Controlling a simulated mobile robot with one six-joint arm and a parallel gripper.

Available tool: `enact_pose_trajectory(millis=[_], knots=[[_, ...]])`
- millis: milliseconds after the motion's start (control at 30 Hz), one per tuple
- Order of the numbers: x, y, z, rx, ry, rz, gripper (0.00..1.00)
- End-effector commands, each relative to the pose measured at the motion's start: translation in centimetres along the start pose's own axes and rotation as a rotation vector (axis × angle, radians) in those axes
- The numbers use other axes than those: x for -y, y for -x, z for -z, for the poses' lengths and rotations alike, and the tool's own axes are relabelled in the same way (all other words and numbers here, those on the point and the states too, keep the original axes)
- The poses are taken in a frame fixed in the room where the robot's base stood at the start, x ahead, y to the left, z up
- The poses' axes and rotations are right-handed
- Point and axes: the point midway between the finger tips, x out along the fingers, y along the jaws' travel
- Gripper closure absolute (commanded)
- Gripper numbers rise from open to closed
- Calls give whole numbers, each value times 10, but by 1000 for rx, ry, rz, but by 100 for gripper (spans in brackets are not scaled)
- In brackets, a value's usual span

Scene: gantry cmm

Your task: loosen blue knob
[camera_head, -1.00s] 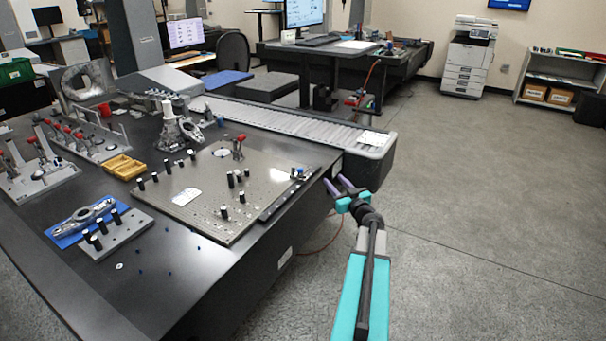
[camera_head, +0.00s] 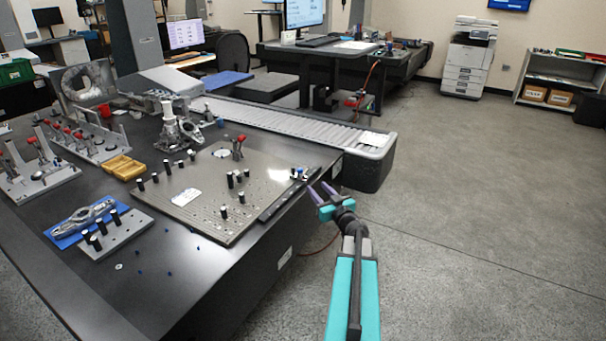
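A small blue knob (camera_head: 299,171) sits on the dark rail (camera_head: 284,195) along the right edge of the grey fixture plate. A small pale or silvery part shows beside it. My gripper (camera_head: 321,190) is just right of the rail's far end, close to the knob in the picture. I cannot tell whether a fingertip touches the knob or the rail.
The grey fixture plate (camera_head: 207,215) carries several black posts and a red-handled clamp (camera_head: 238,146). A roller conveyor (camera_head: 290,120) lies behind. A yellow tray (camera_head: 122,168) and more fixtures stand left. The floor (camera_head: 470,215) at right is clear.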

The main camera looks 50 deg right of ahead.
Motion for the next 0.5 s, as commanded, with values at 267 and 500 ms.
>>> enact_pose_trajectory(millis=[267,500], knots=[[-1,-22,0,0,0,0,61],[-1,-48,0,0,0,1,61]])
